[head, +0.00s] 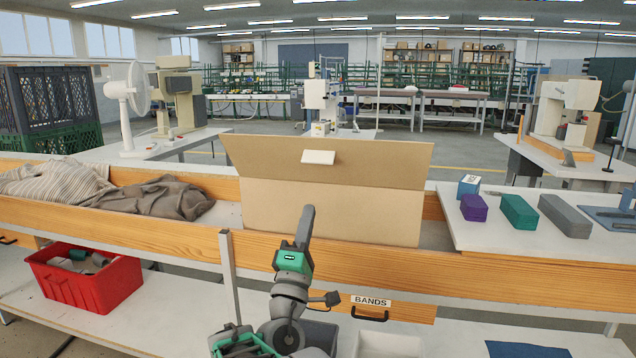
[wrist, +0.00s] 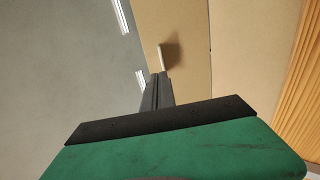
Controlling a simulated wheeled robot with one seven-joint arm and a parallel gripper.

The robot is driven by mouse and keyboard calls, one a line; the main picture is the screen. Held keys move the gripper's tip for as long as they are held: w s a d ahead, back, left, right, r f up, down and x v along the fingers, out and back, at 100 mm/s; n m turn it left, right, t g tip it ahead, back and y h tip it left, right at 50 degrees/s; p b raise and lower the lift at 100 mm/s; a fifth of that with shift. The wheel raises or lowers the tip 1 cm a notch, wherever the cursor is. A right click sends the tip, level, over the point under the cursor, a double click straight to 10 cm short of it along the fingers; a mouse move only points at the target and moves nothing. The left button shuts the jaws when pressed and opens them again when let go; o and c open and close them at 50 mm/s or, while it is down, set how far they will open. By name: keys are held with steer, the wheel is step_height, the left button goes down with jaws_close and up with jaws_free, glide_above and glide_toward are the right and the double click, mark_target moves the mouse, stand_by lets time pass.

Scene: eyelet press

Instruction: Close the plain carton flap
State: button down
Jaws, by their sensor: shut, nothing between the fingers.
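The plain brown carton (head: 330,215) stands on the bench behind its wooden front edge. A wide plain flap (head: 380,165) stands up above the carton's front wall, flaring outward at its ends. A small white tab (head: 318,157) sticks out from the flap. My gripper (head: 307,210) is shut and empty, pointing up in front of the carton. In the wrist view the shut fingers (wrist: 157,80) point toward the flap (wrist: 185,40), with the white tab (wrist: 161,57) just beyond the tips. No contact shows. The carton's inside is hidden.
Grey and striped cloths (head: 150,198) lie left of the carton. Purple (head: 474,207), teal (head: 519,211) and grey (head: 565,215) blocks rest on a white board at right. The wooden front rail (head: 400,262) runs below the carton. A red bin (head: 90,282) is lower left.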

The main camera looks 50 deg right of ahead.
mark_target(321, 163)
steer(key=p+x, duration=0.4)
steer(key=x, duration=0.8)
steer(key=shift+d, duration=0.1)
steer(key=shift+r, duration=0.1)
